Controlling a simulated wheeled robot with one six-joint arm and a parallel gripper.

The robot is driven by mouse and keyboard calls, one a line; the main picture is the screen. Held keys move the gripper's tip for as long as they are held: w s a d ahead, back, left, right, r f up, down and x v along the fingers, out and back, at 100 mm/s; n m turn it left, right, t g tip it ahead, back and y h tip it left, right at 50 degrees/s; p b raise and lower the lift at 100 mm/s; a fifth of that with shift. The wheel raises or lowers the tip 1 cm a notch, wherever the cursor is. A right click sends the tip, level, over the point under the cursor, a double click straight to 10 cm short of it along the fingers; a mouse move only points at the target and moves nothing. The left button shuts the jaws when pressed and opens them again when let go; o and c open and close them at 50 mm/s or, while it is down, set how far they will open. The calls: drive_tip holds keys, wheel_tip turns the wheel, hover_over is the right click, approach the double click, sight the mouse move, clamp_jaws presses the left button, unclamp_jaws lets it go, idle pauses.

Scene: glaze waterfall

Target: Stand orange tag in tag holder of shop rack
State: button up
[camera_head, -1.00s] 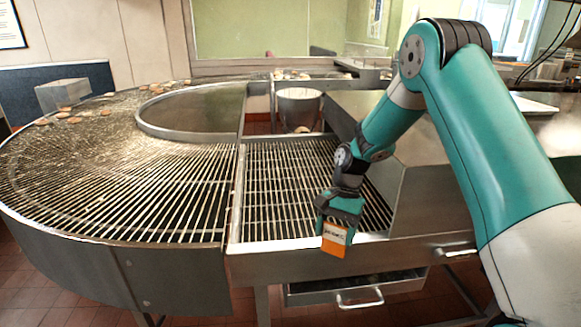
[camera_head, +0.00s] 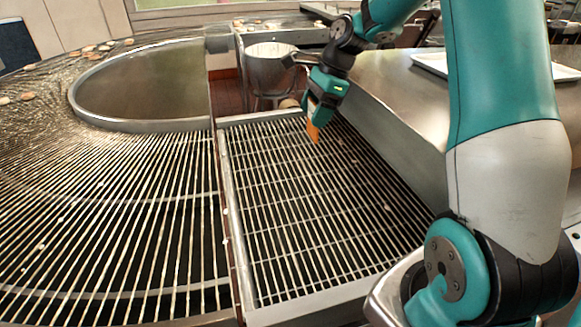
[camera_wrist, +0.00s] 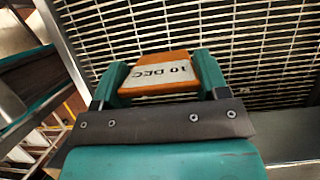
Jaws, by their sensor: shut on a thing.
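The orange tag (camera_head: 313,131) is held between the fingers of my gripper (camera_head: 318,105) above the far part of the wire grate. In the wrist view the orange tag (camera_wrist: 160,72) has a white label reading "10 DEC", and my gripper (camera_wrist: 161,80) is shut on it with a teal finger on each side. In the head view the tag hangs below the fingers, tilted, and looks clear of the grate, though the gap is hard to judge. I cannot make out a shop rack or a tag holder in either current view.
The rectangular wire grate (camera_head: 300,215) lies below my gripper, beside the round slatted conveyor (camera_head: 120,225). A metal bucket (camera_head: 271,68) stands behind. A steel counter (camera_head: 410,105) is at the right, with a white tray (camera_head: 432,64) on it. Flat round pieces lie at the far left.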

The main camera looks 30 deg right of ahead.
wheel_tip(320, 180, down, 20)
drive_tip(key=shift+r+p, duration=0.1)
drive_tip(key=shift+p, duration=1)
drive_tip(key=o, duration=0.9)
